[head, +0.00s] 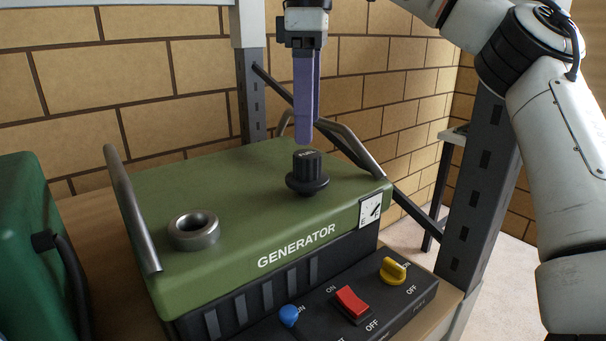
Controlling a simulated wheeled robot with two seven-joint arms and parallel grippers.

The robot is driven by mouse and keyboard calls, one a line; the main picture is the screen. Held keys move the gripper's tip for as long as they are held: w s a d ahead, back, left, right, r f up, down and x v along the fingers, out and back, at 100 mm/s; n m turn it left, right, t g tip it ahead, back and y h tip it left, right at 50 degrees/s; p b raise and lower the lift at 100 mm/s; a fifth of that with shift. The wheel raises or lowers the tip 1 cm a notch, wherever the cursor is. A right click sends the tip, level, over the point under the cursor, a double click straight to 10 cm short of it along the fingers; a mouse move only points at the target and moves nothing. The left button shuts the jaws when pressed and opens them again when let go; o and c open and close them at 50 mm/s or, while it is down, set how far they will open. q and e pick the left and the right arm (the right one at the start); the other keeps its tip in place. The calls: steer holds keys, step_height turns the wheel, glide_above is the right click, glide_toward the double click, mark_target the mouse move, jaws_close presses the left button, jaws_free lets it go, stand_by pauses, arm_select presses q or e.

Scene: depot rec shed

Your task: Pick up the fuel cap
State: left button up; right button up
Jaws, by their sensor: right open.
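The fuel cap (307,173) is black with a ribbed knob on a wider round base. It sits upright on the green top of the generator (250,205), toward the right side. A grey metal filler neck (194,230) with an open round hole stands apart from it, at the front left of the same top. My right gripper (304,142) points straight down just above the cap, with its purple fingers apart and nothing seen between them. The fingers overlap one another in this view. My left gripper is not in view.
Metal handles (132,210) rise at both sides of the generator. Its front panel has a blue knob (289,316), a red switch (352,304) and a yellow knob (394,270). A green container (30,250) stands at left. A dark shelf post (480,190) stands at right.

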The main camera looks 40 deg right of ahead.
mark_target(307, 153)
step_height(307, 153, down, 4)
steer(key=shift+s+r, duration=0.15)
steer(key=shift+f, duration=3.2)
steer(key=c, duration=1.1)
